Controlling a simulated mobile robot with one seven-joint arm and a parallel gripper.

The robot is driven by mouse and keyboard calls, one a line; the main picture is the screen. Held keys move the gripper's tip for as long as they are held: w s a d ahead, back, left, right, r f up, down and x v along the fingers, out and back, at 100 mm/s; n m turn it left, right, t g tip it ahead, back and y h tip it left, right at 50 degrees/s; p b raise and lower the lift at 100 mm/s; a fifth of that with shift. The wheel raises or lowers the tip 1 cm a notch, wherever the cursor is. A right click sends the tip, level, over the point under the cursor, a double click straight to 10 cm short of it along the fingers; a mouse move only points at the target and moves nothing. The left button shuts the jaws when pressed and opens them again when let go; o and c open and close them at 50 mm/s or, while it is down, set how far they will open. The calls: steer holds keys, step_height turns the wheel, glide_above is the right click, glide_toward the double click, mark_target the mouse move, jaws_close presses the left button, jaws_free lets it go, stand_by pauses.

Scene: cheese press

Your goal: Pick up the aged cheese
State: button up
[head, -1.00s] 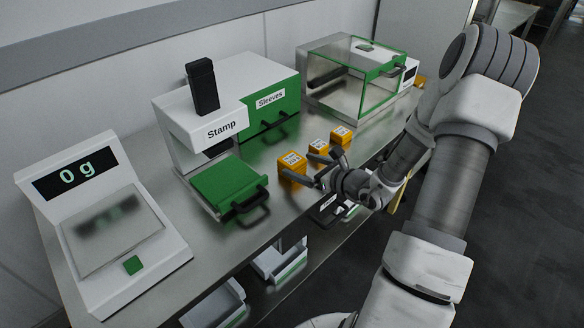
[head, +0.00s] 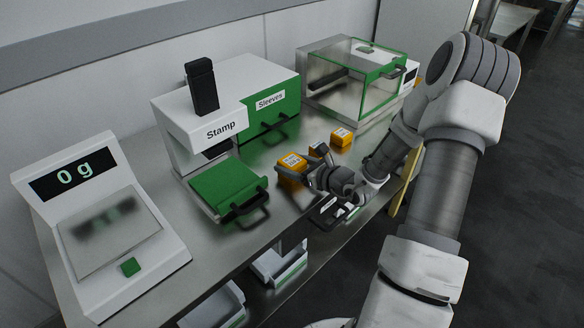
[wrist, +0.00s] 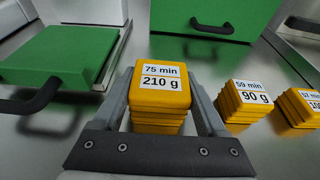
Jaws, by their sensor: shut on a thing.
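A yellow-orange block of cheese labelled "75 min, 210 g" (wrist: 160,82) stands between the two fingers of my gripper (wrist: 163,108) in the wrist view. My gripper is shut on it. In the head view the same cheese (head: 291,160) shows beside the stamp unit, with my gripper (head: 300,174) reaching it from the right. I cannot tell whether its base is clear of the counter. Two other cheeses stand to its right: one labelled "59 min, 90 g" (wrist: 245,101), partly hidden by my gripper in the head view, and one reading "52 min" (wrist: 300,108), cut off by the wrist view's edge.
The stamp unit with its green plate (head: 226,187) and black handle (head: 246,209) stands close left. The green sleeves box (head: 272,115) is behind. A glass-fronted case (head: 352,80) stands at the back right, a scale (head: 105,225) at the front left. Bins sit below the counter.

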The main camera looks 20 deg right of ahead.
steer(key=shift+c, duration=0.9)
steer(key=shift+r, duration=0.1)
